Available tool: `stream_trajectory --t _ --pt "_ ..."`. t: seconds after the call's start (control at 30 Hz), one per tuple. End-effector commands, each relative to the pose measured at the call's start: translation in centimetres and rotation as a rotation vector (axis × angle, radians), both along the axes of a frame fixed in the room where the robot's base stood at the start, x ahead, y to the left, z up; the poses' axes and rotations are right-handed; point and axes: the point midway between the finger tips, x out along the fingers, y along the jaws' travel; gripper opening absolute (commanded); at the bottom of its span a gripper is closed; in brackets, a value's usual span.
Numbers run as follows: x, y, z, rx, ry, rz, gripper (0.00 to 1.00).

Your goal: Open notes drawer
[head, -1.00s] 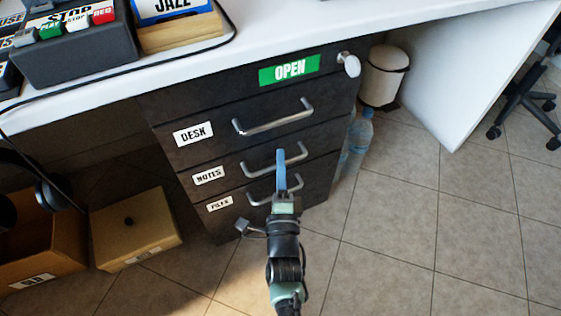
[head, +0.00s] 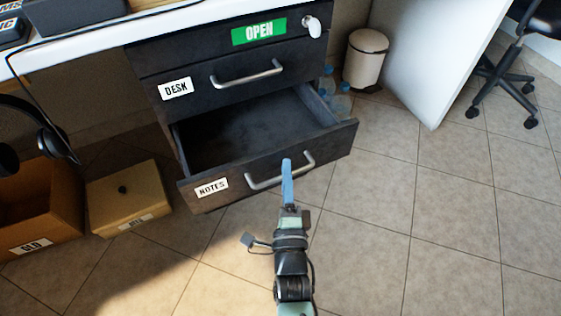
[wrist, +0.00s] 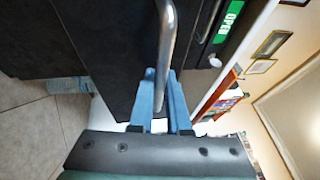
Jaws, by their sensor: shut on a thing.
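The dark notes drawer (head: 330,152) stands pulled well out of the cabinet in the head view, and its empty-looking inside shows. Its white NOTES label (head: 212,187) is on the left of its front. My gripper (head: 287,165) is at the middle of the drawer's curved metal handle (head: 262,184). In the wrist view the handle (wrist: 166,45) runs between the blue fingers of my gripper (wrist: 168,85), which are shut on it. The files drawer below is hidden behind the open drawer.
The desk drawer (head: 205,92) above is shut, under a green OPEN sign (head: 259,31). A lidded box (head: 130,200) and an open box (head: 40,210) stand on the floor at left. A white bin (head: 366,58) and bottles (head: 340,100) are at right.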

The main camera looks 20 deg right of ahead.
Motion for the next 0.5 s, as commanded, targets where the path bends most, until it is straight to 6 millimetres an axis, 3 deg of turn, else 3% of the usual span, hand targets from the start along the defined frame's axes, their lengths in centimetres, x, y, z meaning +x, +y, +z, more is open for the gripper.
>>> stream_trajectory --t 0.5 --pt "-13.0 -0.3 0.1 -0.001 0.006 0.004 0.0"
